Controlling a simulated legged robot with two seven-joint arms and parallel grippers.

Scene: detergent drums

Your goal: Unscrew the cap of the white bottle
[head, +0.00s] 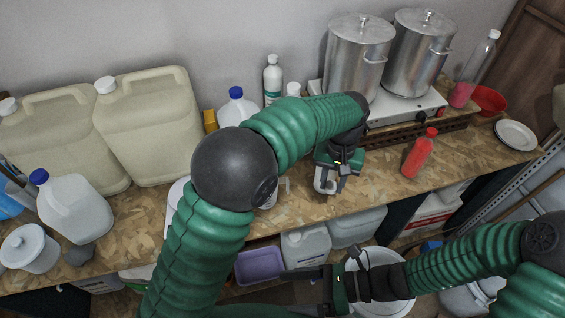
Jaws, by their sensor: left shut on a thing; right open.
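A white bottle (272,82) with a white cap and a green label stands at the back of the bench, against the wall. I cannot tell whether it is the task's bottle. My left gripper (328,188) points down over the front part of the bench, right of the middle. It is shut on a small pale thing (324,180), mostly hidden by the fingers; I cannot tell whether it is a cap. My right gripper (284,290) is open and empty, low in front of the bench, pointing left. My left arm hides part of the bench.
Two large beige drums (150,125) and a white jug (75,207) with a blue cap stand at left. Steel pots (358,60) stand on a hotplate behind my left gripper. A red bottle (418,153) stands to its right. A purple bin (260,265) sits below the bench.

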